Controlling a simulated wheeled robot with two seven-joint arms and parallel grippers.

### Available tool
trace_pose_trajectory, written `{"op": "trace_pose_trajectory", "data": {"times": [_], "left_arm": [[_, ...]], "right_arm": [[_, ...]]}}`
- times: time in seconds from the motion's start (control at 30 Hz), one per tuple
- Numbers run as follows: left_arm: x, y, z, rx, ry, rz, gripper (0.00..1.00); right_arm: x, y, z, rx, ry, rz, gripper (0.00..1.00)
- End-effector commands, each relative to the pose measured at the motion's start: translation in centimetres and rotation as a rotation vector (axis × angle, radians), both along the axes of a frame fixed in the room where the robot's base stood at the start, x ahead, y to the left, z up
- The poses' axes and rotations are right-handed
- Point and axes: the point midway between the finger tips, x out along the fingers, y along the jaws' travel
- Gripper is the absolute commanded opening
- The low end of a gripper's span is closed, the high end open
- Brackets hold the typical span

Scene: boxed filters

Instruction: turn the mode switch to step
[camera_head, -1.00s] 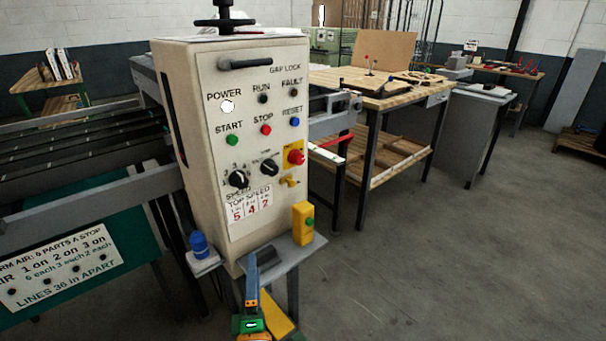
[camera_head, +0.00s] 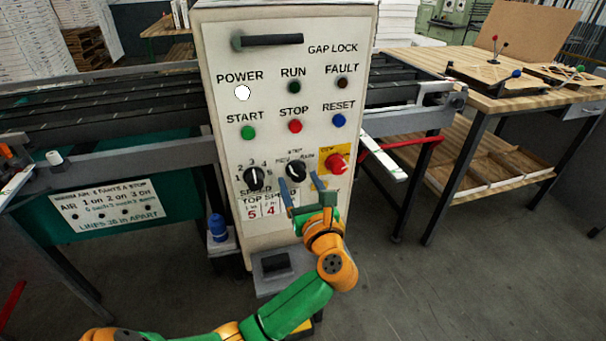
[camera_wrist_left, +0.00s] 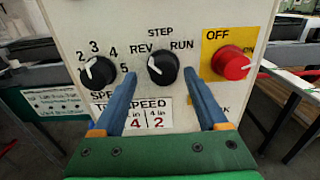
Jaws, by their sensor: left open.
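The mode switch (camera_head: 295,172) is a round black knob on the cream control panel, labelled REV, STEP and RUN. In the left wrist view the mode switch (camera_wrist_left: 162,68) has its white mark toward the upper left, on the REV side; STEP is printed above it. My left gripper (camera_head: 301,187) is open in front of the panel, just below the knob. In the left wrist view its blue fingers (camera_wrist_left: 160,76) flank the knob left and right, with gaps and no visible contact. My right gripper is not in view.
The black speed knob (camera_head: 254,179) sits left of the switch, and the red OFF knob (camera_head: 336,163) on a yellow plate sits right. START, STOP and RESET buttons are above. A wooden workbench (camera_head: 420,68) stands at the right.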

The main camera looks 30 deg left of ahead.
Motion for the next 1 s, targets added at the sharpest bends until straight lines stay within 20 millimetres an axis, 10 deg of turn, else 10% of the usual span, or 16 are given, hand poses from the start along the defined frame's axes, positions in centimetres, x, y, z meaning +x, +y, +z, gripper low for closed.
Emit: {"op": "trace_pose_trajectory", "data": {"times": [0.33, 0.6, 1.0], "left_arm": [[0.7, 0.86, -0.07, 0.001, 0.001, 0.0, 0.73], [0.68, 0.85, -0.08, 0.001, 0.002, 0.001, 0.0], [0.64, 0.85, 0.05, 0.052, 0.064, 0.001, 0.0]], "right_arm": [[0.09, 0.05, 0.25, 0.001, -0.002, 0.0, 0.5], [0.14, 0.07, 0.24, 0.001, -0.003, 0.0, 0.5], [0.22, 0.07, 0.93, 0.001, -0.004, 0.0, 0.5]]}}
